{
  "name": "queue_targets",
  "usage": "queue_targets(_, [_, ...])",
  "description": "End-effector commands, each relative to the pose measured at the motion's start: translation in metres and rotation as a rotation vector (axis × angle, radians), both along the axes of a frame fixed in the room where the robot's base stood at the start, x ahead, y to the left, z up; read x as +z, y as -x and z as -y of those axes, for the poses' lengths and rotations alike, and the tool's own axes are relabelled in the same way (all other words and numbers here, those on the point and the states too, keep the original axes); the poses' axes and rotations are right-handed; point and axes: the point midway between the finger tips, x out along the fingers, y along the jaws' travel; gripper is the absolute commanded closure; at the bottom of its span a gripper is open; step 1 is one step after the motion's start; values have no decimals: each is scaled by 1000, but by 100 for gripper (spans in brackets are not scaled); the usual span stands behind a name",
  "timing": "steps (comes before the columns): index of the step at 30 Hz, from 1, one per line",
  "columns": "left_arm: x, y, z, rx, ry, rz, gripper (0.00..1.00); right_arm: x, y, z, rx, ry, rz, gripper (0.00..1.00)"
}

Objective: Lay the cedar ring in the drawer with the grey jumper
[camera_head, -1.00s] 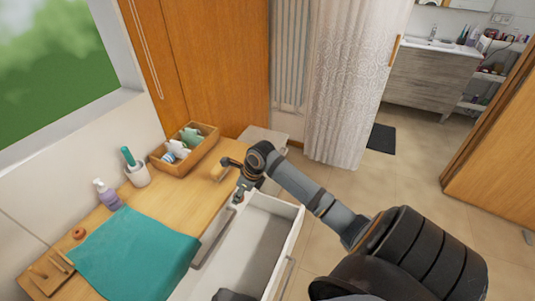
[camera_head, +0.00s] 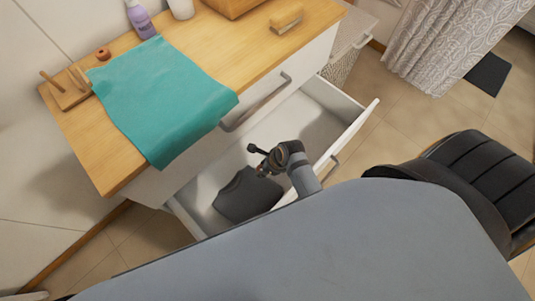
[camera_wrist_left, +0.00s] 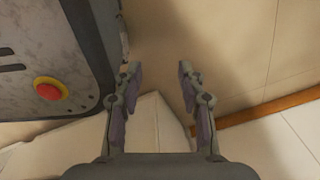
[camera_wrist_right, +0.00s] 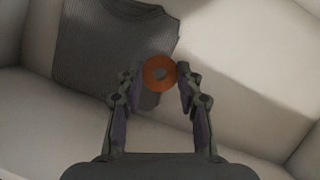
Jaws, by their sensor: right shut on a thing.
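My right gripper (camera_head: 262,160) is shut on the cedar ring, an orange-brown ring (camera_wrist_right: 159,73) between its fingertips in the right wrist view. The gripper is over the open white drawer (camera_head: 352,104), near the grey jumper (camera_head: 246,195). In the right wrist view, the ring overlaps the edge of the grey jumper (camera_wrist_right: 112,40); I cannot tell whether it touches it. In the head view, the ring is too small to make out. My left gripper (camera_wrist_left: 158,88) is open and empty in the left wrist view; the head view does not show it.
On the wooden top (camera_head: 240,50) are a teal cloth (camera_head: 160,95), another small reddish-brown ring-like piece (camera_head: 103,53), a wooden peg stand (camera_head: 70,90), a purple bottle (camera_head: 140,20) and a wooden-backed brush (camera_head: 287,20). The drawer's right part is empty.

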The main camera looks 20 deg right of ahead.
Motion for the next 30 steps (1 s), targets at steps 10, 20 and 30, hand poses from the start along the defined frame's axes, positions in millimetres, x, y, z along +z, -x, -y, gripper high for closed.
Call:
queue_targets(10, [-12,10,-7,-2,-9,-15,60,-23,-17,37,6,11,2,80])
queue_targets(20, [-40,4,-8,-2,-10,-14,60,-80,-50,107,1,3,-1,80])
queue_targets(30, [-38,-21,-7,-2,-9,-2,60,-99,-58,122,1,0,0,80])
